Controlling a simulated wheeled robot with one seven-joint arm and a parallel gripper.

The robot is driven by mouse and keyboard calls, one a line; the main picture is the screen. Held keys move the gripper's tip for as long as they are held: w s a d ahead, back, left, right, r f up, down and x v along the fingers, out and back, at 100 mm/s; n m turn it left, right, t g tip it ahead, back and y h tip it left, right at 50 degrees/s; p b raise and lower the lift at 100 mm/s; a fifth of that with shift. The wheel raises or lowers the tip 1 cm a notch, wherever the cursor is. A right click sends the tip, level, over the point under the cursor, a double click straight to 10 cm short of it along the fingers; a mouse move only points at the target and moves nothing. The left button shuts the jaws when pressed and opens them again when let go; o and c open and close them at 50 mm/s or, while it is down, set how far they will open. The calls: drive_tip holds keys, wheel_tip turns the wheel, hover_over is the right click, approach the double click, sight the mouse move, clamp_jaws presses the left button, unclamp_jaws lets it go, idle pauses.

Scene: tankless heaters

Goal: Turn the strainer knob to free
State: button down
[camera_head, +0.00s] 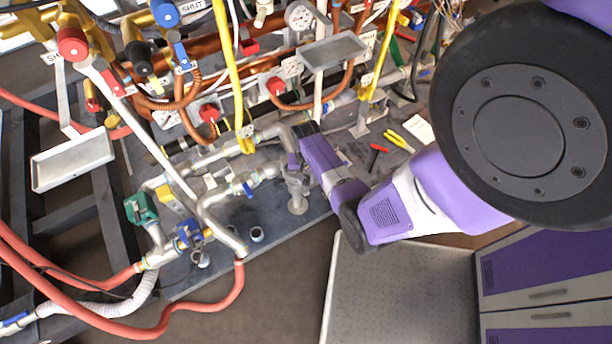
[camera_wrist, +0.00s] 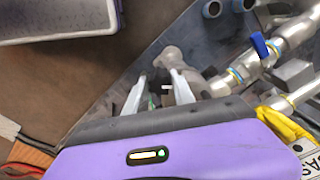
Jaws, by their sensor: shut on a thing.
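In the wrist view, the grey fitting (camera_wrist: 178,58) lies just beyond the tips of my gripper (camera_wrist: 160,78). The two pale fingers stand a little apart, shut on the strainer knob, which is mostly hidden between them. I cannot read the knob's angle or any mark on it.
A blue-handled valve (camera_head: 249,188) sits on the pipe close to the left of the fitting. A red-handled tool (camera_head: 376,156) and yellow pliers (camera_head: 399,140) lie to the right. Red hoses (camera_head: 120,326) run at lower left. A grey platform (camera_head: 400,290) stands in front.

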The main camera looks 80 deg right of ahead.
sight(306, 178)
drive_tip(key=n, duration=0.4)
drive_tip(key=shift+n+p, duration=0.3)
drive_tip(key=shift+p, duration=0.1)
drive_tip(key=shift+n, duration=2.2)
drive_tip(key=c, duration=1.1)
unclamp_jaws()
drive_tip(key=shift+o, duration=0.2)
wheel_tip(306, 178, up, 8)
drive_tip(key=shift+f+p, duration=0.15)
drive_tip(key=shift+p, duration=1)
